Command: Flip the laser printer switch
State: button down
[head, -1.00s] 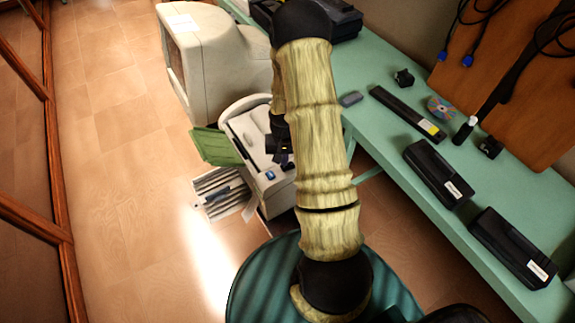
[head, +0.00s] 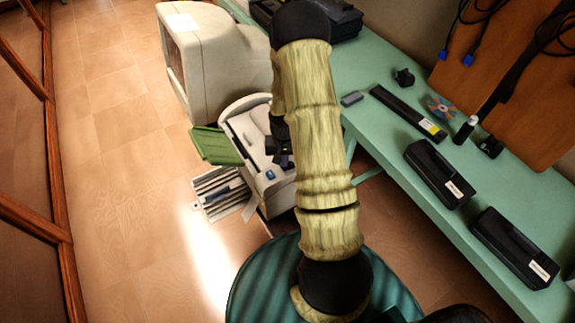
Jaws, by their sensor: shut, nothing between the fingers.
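The laser printer (head: 240,122) is a cream-white machine on the floor left of the green table. It has a green flap (head: 215,146) on its left side and a small blue patch (head: 270,175) near its front corner. My gripper (head: 284,160) is dark and shut with nothing in it. It is over the printer's top, close to its right side; whether it touches cannot be told. My arm hides the printer's right part. I cannot make out which part is the switch.
A large cream monitor-like unit (head: 210,60) stands behind the printer. A grey slatted panel (head: 222,191) lies at its front left. The green table (head: 385,150) on the right carries black cartridges (head: 440,174), a disc (head: 440,107) and small parts. The wooden floor at left is clear.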

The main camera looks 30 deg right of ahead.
jog(key=shift+f+b, duration=0.35)
jog(key=shift+f, duration=0.25)
dwell(0.3)
jog(key=shift+r, duration=0.15)
jog(key=shift+r+p, duration=2.55)
jog(key=shift+r, duration=0.85)
jog(key=s+a+r+n+t, duration=0.1)
jog(key=s+a+r+n, duration=0.1)
jog(key=s+a+r, duration=0.2)
jog(key=s+a+r+n, duration=0.1)
jog(key=s+a+r, duration=0.3)
jog(key=r, duration=0.6)
jog(key=s+a+r+n+t, duration=0.1)
jog(key=s+a+r+n, duration=0.1)
jog(key=s+a+r, duration=0.2)
notch_tip(320, 180, up, 3)
jog(key=shift+s+a+r+n+t, duration=0.2)
jog(key=shift+s+a+n+t, duration=0.1)
jog(key=shift+a, duration=0.45)
